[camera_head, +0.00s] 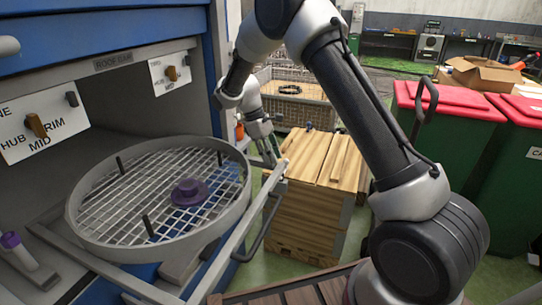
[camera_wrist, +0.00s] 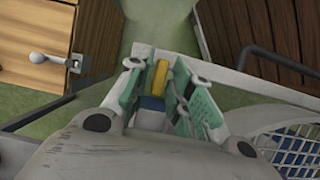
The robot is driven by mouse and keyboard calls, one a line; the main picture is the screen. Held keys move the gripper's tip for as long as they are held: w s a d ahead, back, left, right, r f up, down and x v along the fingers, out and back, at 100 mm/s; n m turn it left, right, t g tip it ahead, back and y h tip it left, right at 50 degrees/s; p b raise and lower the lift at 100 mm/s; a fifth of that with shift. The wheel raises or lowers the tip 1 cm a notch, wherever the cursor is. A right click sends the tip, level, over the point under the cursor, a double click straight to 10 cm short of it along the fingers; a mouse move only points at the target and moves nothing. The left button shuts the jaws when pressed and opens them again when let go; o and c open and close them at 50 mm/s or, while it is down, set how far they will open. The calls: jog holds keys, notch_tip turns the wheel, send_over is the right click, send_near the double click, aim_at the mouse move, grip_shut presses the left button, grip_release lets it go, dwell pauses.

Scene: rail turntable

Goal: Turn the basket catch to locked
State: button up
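The round grey wire basket (camera_head: 222,222) sits on pulled-out rails at the left in the head view; part of its mesh (camera_wrist: 292,148) shows at the lower right in the wrist view. A short purple-tipped lever (camera_head: 12,241) stands on a grey bracket left of the basket; I cannot tell if it is the catch. My gripper (camera_head: 272,158) points down beyond the basket's right side, near the rail end. In the wrist view its teal-padded fingers (camera_wrist: 160,82) are apart. A yellow piece (camera_wrist: 160,74) shows between them; whether they touch it is unclear.
A purple knobbed disc (camera_head: 189,192) lies in the basket. Labelled panels with wooden knobs (camera_head: 36,125) are on the blue-and-grey machine. A wooden crate (camera_head: 305,205) stands just beyond the rail end. Green bins with red lids (camera_head: 445,100) are at the right. Green floor shows between them.

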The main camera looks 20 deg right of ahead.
dwell(0.3)
jog(key=v, duration=1.2)
jog(key=shift+s, duration=0.1)
